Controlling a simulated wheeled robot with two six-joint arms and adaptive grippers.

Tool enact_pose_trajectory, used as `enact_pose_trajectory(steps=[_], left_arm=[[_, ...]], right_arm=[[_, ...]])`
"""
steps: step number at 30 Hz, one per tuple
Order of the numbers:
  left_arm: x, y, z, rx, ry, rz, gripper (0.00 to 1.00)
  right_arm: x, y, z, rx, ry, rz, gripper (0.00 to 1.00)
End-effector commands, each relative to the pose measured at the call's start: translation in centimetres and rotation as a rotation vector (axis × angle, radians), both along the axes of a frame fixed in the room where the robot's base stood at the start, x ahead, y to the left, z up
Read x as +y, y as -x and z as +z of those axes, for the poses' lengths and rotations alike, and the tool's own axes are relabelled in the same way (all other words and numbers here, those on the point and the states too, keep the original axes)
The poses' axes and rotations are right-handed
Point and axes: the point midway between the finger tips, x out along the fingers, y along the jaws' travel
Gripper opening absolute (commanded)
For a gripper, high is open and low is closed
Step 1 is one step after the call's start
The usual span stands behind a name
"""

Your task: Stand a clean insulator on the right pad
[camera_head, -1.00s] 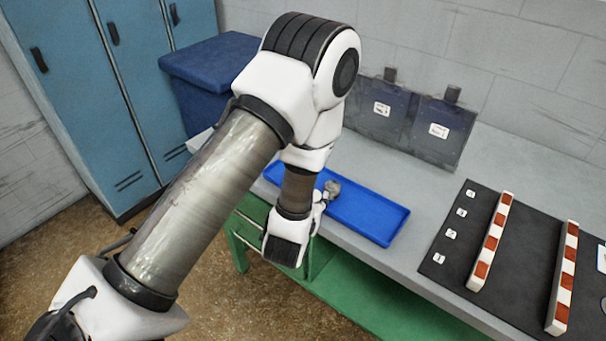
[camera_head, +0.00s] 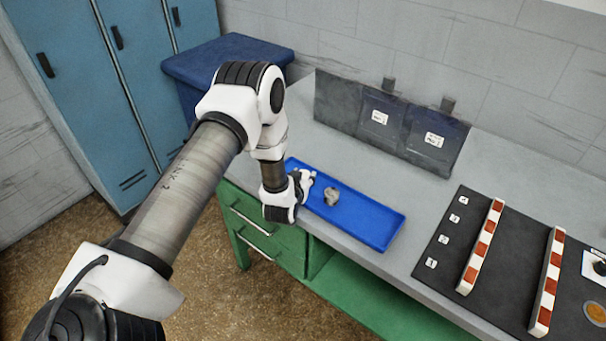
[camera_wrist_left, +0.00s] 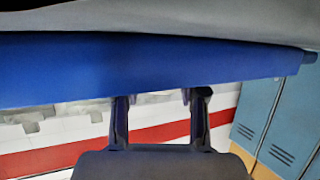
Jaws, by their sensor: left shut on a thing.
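My left gripper (camera_head: 305,182) is over the left end of the blue tray (camera_head: 376,231), shut on a small pale thing mostly hidden by its fingers, which looks like an insulator. In the left wrist view the two dark fingers (camera_wrist_left: 160,112) stand apart, with pale shapes between them that are hard to make out, and the tray (camera_wrist_left: 150,68) crosses above them. A small grey insulator-like piece (camera_head: 332,197) lies in the tray, right of the gripper and apart from it. I cannot tell which surface is the right pad. My right gripper is not in view.
A black mat (camera_head: 481,258) with two red-and-white barriers (camera_head: 483,247) lies on the right of the grey bench. An orange disc (camera_head: 596,312) is at its right edge. Dark labelled panels (camera_head: 436,140) stand at the back. A blue bin (camera_head: 225,62) and lockers (camera_head: 75,90) are left.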

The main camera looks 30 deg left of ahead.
Motion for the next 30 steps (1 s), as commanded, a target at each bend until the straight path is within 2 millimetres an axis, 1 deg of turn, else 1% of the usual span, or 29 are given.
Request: enact_pose_trajectory(steps=[6, 7, 8, 9, 16, 19, 20, 23, 27, 28, 30], left_arm=[[0.0, 0.0, -0.7, 0.0, 0.0, 0.0, 0.04], [0.0, 0.0, -0.5, 0.0, 0.0, 0.0, 0.52], [0.0, 0.0, -0.5, 0.0, 0.0, 0.0, 0.63], [0.0, 0.0, -0.5, 0.0, 0.0, 0.0, 0.67], [0.0, 0.0, -0.5, 0.0, 0.0, 0.0, 0.67], [0.0, 0.0, -0.2, 0.001, 0.0, 0.0, 0.67], [-0.1, 0.3, -0.4, 0.001, 0.0, 0.0, 0.67], [-0.6, 1.7, 0.0, 0.002, 0.003, 0.001, 0.67], [-2.0, 4.2, 0.9, 0.001, 0.002, -0.001, 0.67], [-2.2, 4.7, 1.1, 0.001, 0.001, -0.002, 0.67], [-2.5, 5.7, 1.9, 0.002, 0.001, -0.001, 0.67]], right_arm=[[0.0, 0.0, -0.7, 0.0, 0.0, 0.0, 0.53], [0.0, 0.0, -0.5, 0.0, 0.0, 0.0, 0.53], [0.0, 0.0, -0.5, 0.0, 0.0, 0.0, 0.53], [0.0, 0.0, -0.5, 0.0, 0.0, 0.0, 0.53], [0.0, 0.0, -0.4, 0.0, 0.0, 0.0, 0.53], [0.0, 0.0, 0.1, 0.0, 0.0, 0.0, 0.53], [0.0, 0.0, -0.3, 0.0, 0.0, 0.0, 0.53], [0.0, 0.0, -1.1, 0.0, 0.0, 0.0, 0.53], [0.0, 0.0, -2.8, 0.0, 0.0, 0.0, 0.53], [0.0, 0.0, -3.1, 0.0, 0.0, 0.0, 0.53], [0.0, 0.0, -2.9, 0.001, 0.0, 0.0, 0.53]])
